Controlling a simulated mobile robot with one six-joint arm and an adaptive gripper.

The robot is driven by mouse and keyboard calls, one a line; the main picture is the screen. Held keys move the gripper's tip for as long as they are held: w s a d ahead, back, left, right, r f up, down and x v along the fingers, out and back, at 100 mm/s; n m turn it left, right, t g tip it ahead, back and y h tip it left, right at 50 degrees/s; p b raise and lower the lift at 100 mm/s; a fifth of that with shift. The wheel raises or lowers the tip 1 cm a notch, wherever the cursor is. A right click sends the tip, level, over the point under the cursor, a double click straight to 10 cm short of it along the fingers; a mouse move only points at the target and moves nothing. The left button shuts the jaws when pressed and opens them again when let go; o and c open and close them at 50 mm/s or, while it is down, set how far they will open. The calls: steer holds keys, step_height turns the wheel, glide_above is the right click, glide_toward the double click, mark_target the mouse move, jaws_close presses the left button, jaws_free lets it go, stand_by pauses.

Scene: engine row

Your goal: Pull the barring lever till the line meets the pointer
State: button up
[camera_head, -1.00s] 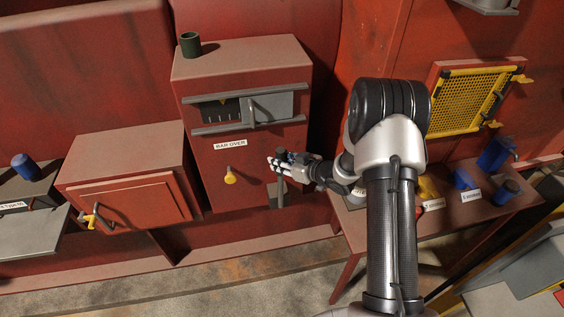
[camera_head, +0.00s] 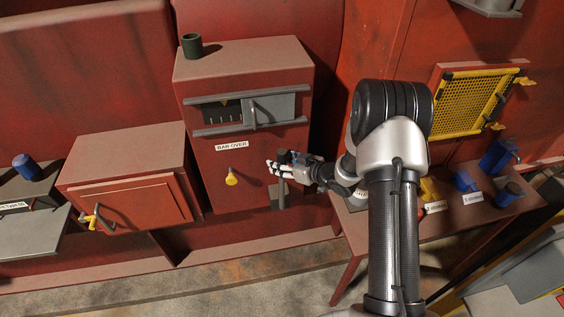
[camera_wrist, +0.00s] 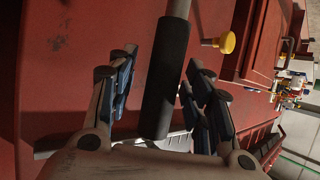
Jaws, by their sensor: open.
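The barring lever shows in the wrist view as a grey shaft with a black grip (camera_wrist: 167,78). In the head view its grey lower part (camera_head: 279,198) shows below my gripper (camera_head: 280,165). My gripper (camera_wrist: 161,95) is open, with fingers on both sides of the black grip and gaps visible. The red BAR OVER cabinet (camera_head: 203,160) has a dark window (camera_head: 215,114) with pale marks and a small yellow pointer (camera_head: 224,102) at its top edge. I cannot tell which mark is the line.
A grey sliding cover (camera_head: 275,108) fills the window's right part. A yellow knob (camera_head: 232,178) sits left of the lever, and a green cup (camera_head: 192,45) stands on top. A red bench (camera_head: 470,214) with blue parts stands at right, beyond my arm.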

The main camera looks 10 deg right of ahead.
steer(key=v, duration=1.1)
steer(key=shift+s+d+r, duration=0.15)
steer(key=shift+s+d, duration=0.1)
steer(key=shift+s, duration=0.05)
